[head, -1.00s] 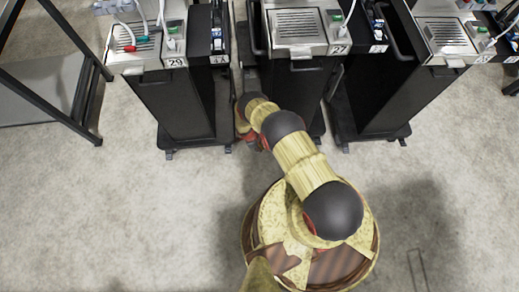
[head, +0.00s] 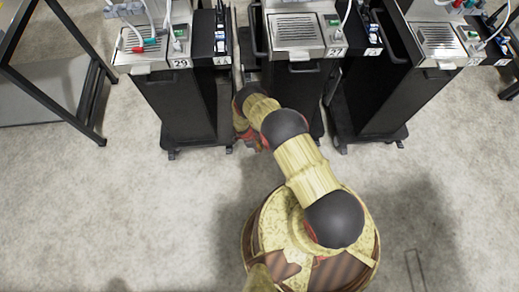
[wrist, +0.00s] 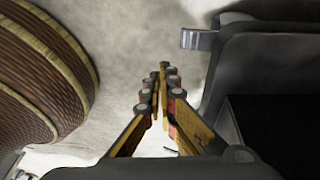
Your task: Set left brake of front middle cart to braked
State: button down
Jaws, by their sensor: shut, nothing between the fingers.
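The front middle cart (head: 290,98) is a dark cabinet with a metal tray top and a label that seems to read 27. Its lower left front is hidden behind my arm in the head view. In the wrist view a grey brake lever (wrist: 202,40) sticks out from the corner of a dark cart base (wrist: 262,55), apparently the left brake of this cart. I cannot tell its setting. My gripper (wrist: 164,68) is shut and empty, low over the floor. Its tips are apart from the lever, left of and below it in the picture.
Cart 29 (head: 178,105) stands to the left with a narrow gap to the middle cart. Another cart (head: 385,95) stands to the right. A black-framed table (head: 55,85) is at far left. The floor in front is clear.

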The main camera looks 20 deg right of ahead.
jog(key=r, duration=0.1)
jog(key=s+a+r+p, duration=0.1)
jog(key=r, duration=0.1)
jog(key=a+r, duration=0.1)
jog(key=shift+s+r+p, duration=0.25)
jog(key=shift+r+p, duration=0.05)
jog(key=shift+p, duration=0.05)
dwell(0.4)
